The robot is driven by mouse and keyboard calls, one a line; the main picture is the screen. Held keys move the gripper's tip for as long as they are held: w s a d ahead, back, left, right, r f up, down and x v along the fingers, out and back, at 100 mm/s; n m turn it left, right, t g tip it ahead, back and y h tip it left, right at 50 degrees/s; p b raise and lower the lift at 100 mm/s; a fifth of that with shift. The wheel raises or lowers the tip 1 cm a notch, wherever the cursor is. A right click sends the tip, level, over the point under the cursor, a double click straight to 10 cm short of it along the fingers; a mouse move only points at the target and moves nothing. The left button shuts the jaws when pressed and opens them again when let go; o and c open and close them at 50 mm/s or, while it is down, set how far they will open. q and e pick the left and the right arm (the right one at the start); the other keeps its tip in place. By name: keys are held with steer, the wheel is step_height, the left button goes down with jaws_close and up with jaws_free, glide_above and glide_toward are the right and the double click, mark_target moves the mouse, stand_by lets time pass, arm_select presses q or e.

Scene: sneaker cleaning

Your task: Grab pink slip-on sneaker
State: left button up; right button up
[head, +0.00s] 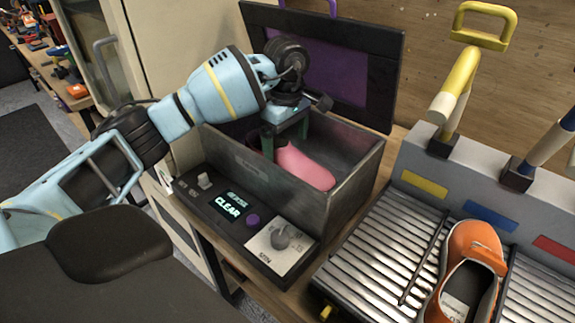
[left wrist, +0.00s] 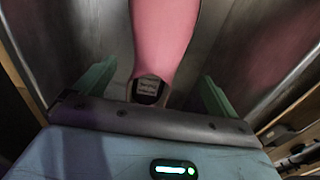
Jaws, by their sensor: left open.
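The pink slip-on sneaker (head: 303,168) lies inside the grey open-topped box (head: 345,190) of the machine, partly hidden behind my left gripper. My left gripper (head: 288,132) reaches down into the box over the sneaker's far end, with its green fingers apart. In the left wrist view the sneaker (left wrist: 163,38) runs from the top edge down to between the two spread fingers (left wrist: 152,90). Its opening, with a pale label inside, shows close to the palm. Gaps show between the sneaker and both fingers. My right gripper is not in view.
The box's lid (head: 380,85) with a purple window stands open behind it. The control panel in front reads CLEAR (head: 229,205). To the right, a ribbed metal rack (head: 385,250) holds an orange slip-on (head: 463,250), with coloured levers behind it. The box walls closely surround my gripper.

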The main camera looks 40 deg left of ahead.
arm_select(q)
steer(key=shift+w+d+f+p, duration=0.1)
steer(key=shift+f+p, duration=0.05)
steer(key=shift+f, duration=1.5)
steer(key=shift+w+f+p, duration=0.1)
steer(key=shift+f+p, duration=0.05)
steer(key=shift+f, duration=1.5)
steer(key=shift+c, duration=0.5)
steer(key=c, duration=1.2)
